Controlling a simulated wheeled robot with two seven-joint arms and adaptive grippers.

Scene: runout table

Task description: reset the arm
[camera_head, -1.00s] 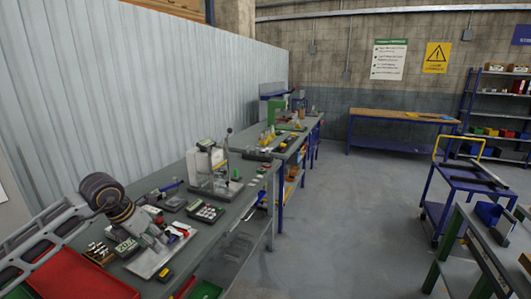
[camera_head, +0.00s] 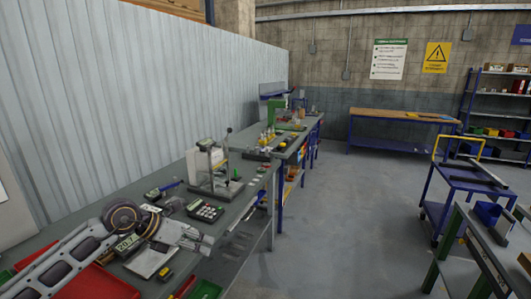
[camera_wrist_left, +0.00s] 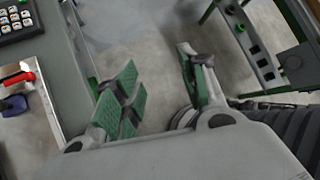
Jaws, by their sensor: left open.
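My left arm comes in from the lower left of the head view and reaches over the front part of the long grey workbench (camera_head: 232,252). My left gripper (camera_head: 203,238) is above the bench near its front edge. In the left wrist view the left gripper (camera_wrist_left: 156,88) has its green-padded fingers spread apart, with nothing between them and the grey floor beyond. My right gripper is not in view.
A keypad device (camera_head: 206,211) and a test stand (camera_head: 212,172) are on the bench beyond the gripper. A red tray (camera_head: 95,284) is under the arm. A blue cart (camera_head: 465,185) stands at right. The floor (camera_head: 330,225) between is clear.

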